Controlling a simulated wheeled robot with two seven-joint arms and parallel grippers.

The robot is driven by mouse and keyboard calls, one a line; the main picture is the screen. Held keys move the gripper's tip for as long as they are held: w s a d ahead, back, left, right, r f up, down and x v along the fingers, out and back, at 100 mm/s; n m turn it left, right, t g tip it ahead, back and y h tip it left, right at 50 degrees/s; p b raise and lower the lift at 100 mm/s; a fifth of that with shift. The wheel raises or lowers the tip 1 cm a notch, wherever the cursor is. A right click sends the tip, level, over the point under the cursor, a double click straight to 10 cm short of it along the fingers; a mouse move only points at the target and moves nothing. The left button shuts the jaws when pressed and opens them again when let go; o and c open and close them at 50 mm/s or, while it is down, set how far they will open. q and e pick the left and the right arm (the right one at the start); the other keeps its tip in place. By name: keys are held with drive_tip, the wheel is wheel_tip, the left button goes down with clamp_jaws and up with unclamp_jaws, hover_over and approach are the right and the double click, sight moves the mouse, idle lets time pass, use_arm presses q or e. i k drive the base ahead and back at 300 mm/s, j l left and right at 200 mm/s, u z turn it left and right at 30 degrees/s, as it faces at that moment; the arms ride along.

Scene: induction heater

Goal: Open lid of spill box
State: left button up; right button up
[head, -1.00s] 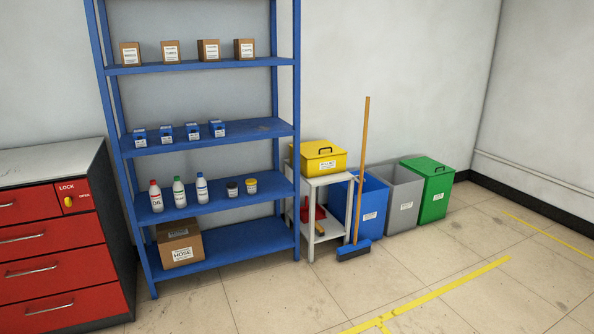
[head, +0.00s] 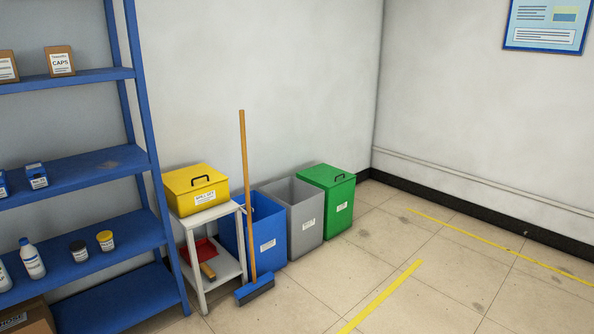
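The yellow spill box (head: 198,198) stands on top of a small white side table (head: 192,222), left of centre in the head view. Its yellow lid (head: 190,180) is shut and has a dark handle (head: 202,180) on top. A white label is on its front face. Neither of my grippers shows in the head view.
A blue shelf rack (head: 140,120) stands left of the table. A broom (head: 244,190) leans upright in front of a blue bin (head: 262,235). Grey (head: 305,225) and green (head: 338,205) bins stand to the right. A dustpan (head: 200,253) lies on the table's lower shelf. The floor (head: 390,270) is clear in front.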

sight(183, 181)
drive_tip(key=i+u, duration=0.1)
drive_tip(key=i, duration=0.4)
drive_tip(key=i+l+u, duration=0.1)
drive_tip(key=i, duration=0.4)
drive_tip(key=i+l+u, duration=0.1)
drive_tip(key=i, duration=0.4)
drive_tip(key=i+l+u, duration=0.75)
drive_tip(key=i, duration=0.15)
drive_tip(key=i+l+u, duration=0.5)
drive_tip(key=i+l, duration=0.15)
drive_tip(key=l, duration=0.15)
